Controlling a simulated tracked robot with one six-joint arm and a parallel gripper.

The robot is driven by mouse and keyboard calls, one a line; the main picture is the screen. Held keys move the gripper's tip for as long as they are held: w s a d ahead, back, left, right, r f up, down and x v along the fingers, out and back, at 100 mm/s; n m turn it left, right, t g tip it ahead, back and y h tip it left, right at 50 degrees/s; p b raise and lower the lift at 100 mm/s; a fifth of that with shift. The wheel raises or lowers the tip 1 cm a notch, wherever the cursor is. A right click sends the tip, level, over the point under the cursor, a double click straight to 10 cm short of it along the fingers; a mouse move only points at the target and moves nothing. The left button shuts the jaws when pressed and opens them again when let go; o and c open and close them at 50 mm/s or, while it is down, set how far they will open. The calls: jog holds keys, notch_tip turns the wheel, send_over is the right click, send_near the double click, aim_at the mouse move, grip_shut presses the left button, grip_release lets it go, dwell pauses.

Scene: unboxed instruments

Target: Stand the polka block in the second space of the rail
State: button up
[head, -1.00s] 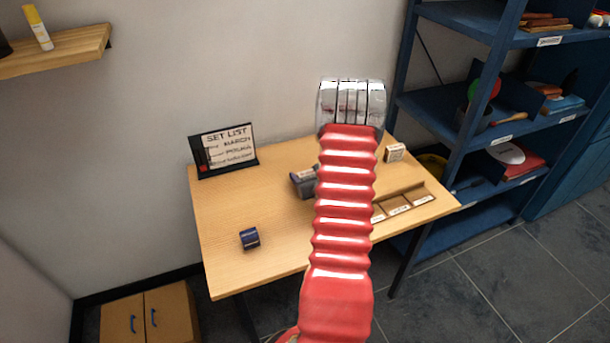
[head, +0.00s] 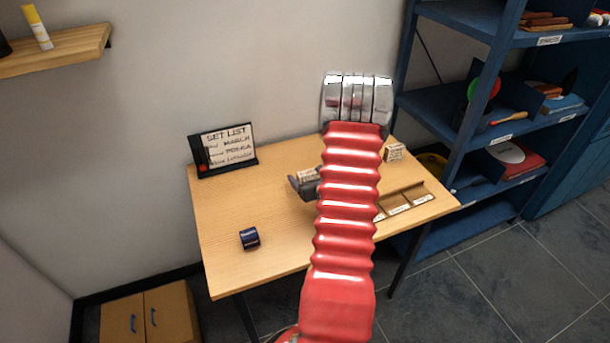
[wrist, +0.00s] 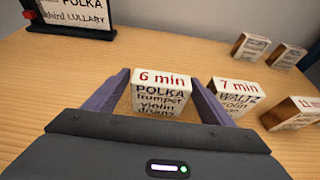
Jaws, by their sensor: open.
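The polka block (wrist: 162,93) is a cream box marked "6 min" and "POLKA" in the wrist view. It stands upright on the desk between the fingers of my open gripper (wrist: 160,77). A gap shows on its left; the right finger is close to it, and I cannot tell if they touch. In the head view my gripper (head: 303,186) is partly behind my red arm, with a block top showing at it. The wooden rail (head: 421,190) lies at the desk's right, its label strips facing front; my arm hides its left end. The set list board (head: 225,150) lists Polka second.
A waltz block (wrist: 237,98) stands just right of my right finger. An "11 min" block (wrist: 292,114) and two others (wrist: 250,46) stand farther right. A dark blue object (head: 249,238) lies at the desk's front left. A blue shelf unit (head: 460,125) stands beyond the desk's right.

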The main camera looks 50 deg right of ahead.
jog(key=v, duration=0.9)
jog(key=shift+s+a+r, duration=0.1)
jog(key=shift+s+r, duration=0.1)
jog(key=shift+s, duration=0.1)
